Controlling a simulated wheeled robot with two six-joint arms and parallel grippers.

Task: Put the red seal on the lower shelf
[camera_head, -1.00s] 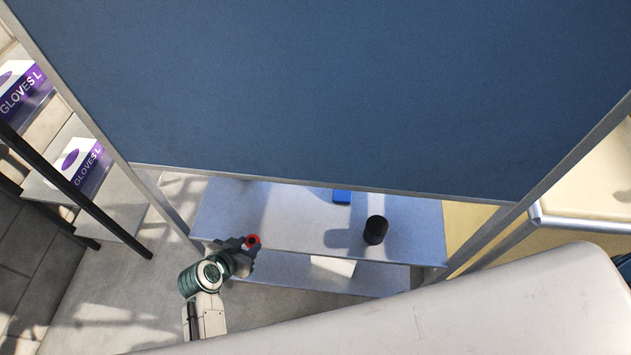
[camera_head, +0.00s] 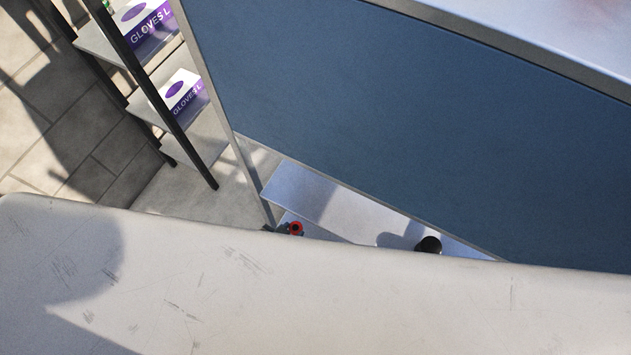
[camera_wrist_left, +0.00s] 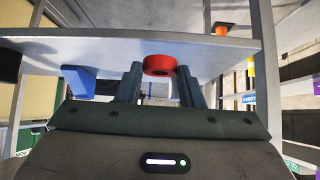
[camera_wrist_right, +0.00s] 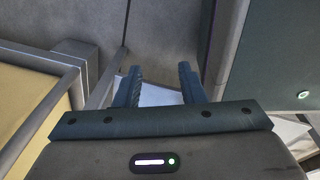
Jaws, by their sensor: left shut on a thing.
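The red seal (camera_head: 296,228) is a small red ring with a dark centre, near the left end of the low shelves in the head view. My left gripper (camera_head: 284,229) is mostly hidden there. In the left wrist view the seal (camera_wrist_left: 159,65) sits between the two fingertips, held beside a pale shelf edge. The upper of the two low shelves (camera_head: 318,198) shows under the blue panel; a strip of the lower shelf (camera_head: 320,233) shows in front of it. Whether the seal touches either cannot be told. My right gripper (camera_wrist_right: 160,86) is open and empty in its wrist view.
A black cylinder (camera_head: 430,244) stands further right on the upper low shelf. A blue block (camera_wrist_left: 80,83) shows in the left wrist view. A shelf post (camera_head: 248,180) stands close left of the seal. Glove boxes (camera_head: 184,93) are on a rack at left.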

